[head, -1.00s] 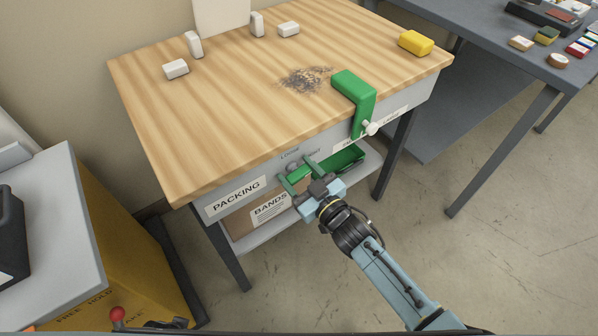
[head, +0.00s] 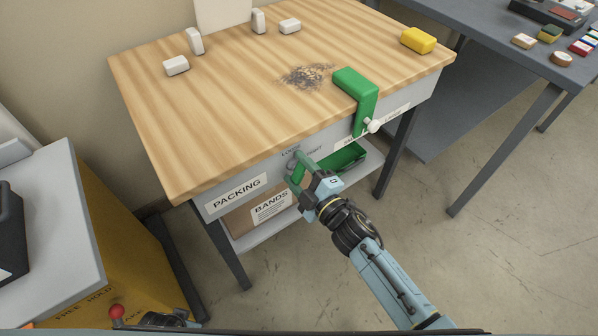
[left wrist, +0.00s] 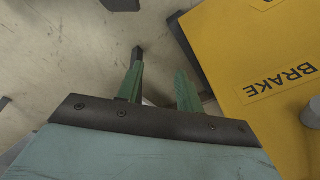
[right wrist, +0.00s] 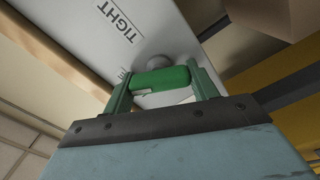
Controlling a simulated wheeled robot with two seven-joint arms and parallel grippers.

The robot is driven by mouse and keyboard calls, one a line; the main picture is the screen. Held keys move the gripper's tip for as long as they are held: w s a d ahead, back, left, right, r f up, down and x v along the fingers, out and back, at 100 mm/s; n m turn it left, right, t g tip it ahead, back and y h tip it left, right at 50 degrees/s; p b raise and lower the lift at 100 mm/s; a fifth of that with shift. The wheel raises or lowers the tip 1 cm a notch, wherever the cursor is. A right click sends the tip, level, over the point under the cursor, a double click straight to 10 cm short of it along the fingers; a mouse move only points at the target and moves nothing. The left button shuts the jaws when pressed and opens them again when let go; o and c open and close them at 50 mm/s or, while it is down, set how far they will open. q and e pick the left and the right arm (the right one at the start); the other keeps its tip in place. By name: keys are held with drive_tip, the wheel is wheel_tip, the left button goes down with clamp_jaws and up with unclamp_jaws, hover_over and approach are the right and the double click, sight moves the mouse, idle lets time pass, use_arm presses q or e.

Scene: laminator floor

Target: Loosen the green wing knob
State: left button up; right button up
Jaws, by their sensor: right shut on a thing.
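The green wing knob (right wrist: 160,80) is a rounded bar on a grey round hub (right wrist: 154,62) on the grey front panel of the packing bench. In the right wrist view it lies crosswise between the two fingers of my right gripper (right wrist: 160,88), which is shut on it. In the head view my right gripper (head: 299,171) reaches the panel just below the "LOOSE" lettering and largely hides the knob. A "TIGHT" label (right wrist: 114,20) shows near the hub. My left gripper (left wrist: 159,72) is open and empty, above the floor beside a yellow cabinet.
A green clamp (head: 359,92) hooks over the wooden bench top (head: 220,110), right of the knob. A green tray (head: 345,157) and a "BANDS" box (head: 270,208) sit on the lower shelf. The yellow cabinet (left wrist: 265,60) stands left. Open floor lies in front.

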drive_tip(key=n+b, duration=0.1)
drive_tip(key=n, duration=0.2)
drive_tip(key=shift+f+n, duration=0.15)
drive_tip(key=shift+n, duration=0.25)
use_arm(q)
drive_tip(key=shift+w+d+r, duration=0.25)
drive_tip(key=shift+w+r, duration=0.3)
drive_tip(key=shift+r, duration=0.25)
drive_tip(key=shift+w+d+r, duration=0.2)
drive_tip(key=shift+w+r, duration=0.3)
drive_tip(key=shift+r, duration=0.3)
use_arm(e)
drive_tip(key=shift+n, duration=0.7)
drive_tip(key=shift+o, duration=0.2)
drive_tip(key=o, duration=1)
drive_tip(key=shift+c, duration=0.2)
use_arm(q)
drive_tip(key=shift+r, duration=0.1)
use_arm(e)
drive_tip(key=shift+s, duration=0.1)
